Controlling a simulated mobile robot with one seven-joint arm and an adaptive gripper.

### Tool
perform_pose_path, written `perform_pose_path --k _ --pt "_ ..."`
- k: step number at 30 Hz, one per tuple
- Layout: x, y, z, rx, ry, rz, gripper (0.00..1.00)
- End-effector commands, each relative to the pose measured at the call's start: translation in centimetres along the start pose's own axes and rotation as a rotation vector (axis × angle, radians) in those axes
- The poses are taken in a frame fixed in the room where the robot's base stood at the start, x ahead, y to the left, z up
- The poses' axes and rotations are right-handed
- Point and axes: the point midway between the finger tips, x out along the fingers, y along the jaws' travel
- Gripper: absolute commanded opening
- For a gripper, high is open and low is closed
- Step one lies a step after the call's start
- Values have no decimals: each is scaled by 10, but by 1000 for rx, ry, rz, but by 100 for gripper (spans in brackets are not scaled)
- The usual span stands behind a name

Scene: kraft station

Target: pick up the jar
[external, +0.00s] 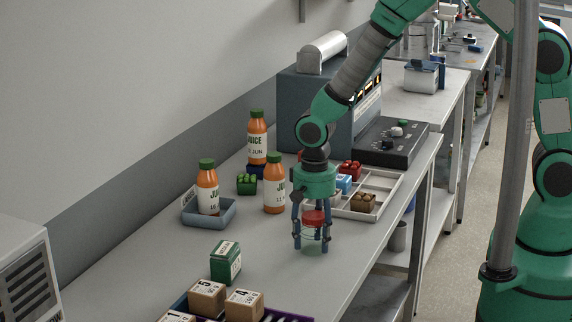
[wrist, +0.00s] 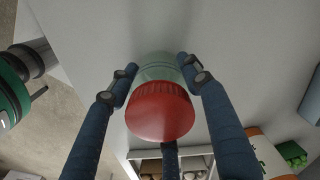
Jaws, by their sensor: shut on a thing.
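The jar (external: 312,234) is a clear greenish container with a red lid. It is upright at the right part of the grey table. My gripper (external: 312,242) points down over it, its blue fingers around its sides and shut on it. In the wrist view, the jar's red lid (wrist: 160,112) faces the camera, with fingers of my gripper (wrist: 158,80) on its left and right and another below it. I cannot tell whether the jar's base touches the table.
Orange juice bottles (external: 274,184) stand left of my gripper, one in a blue-grey tray (external: 226,215). A compartment tray (external: 385,190) with coloured blocks lies just behind on the right. A green box (external: 226,262) and brown boxes (external: 207,298) are in front. The table's right edge is close.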

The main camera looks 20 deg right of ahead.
Motion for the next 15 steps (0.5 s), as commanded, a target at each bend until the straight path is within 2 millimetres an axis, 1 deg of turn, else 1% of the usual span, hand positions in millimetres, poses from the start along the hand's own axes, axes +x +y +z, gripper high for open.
perform_pose_path --k 8,11,15 --pt "-4 0 0 0 1 -1 18" --pt "-10 -1 0 0 1 -2 18" --pt "-26 -1 0 0 1 -2 18"
